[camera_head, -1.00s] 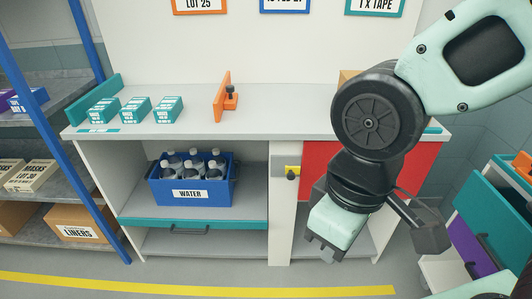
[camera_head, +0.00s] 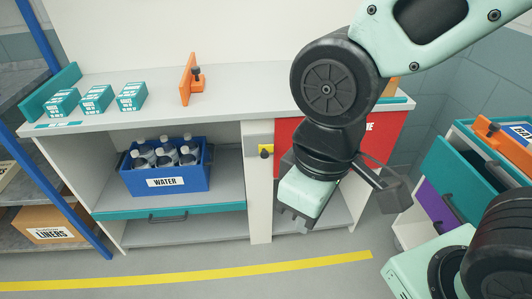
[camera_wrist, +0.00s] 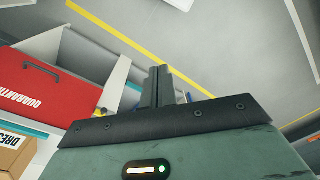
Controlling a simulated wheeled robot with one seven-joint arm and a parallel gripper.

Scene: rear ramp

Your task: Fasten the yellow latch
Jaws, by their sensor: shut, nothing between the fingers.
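The yellow latch (camera_head: 265,151) is a small yellow piece with a dark knob. It sits on the pale post (camera_head: 259,205) between the open shelf bay and the red panel (camera_head: 385,132) of the workbench. I cannot tell its exact setting at this size. My gripper (camera_head: 291,222) points down in front of the bench, below and to the right of the latch and apart from it. Its fingers are shut and empty; they also show in the wrist view (camera_wrist: 158,75). My wrist hides part of the red panel.
A blue crate of water bottles (camera_head: 166,184) stands in the left bay above a teal drawer front (camera_head: 185,210). Teal boxes (camera_head: 97,98) and an orange bracket (camera_head: 189,80) are on the benchtop. A cart with teal and purple drawers (camera_head: 435,200) stands close on the right.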

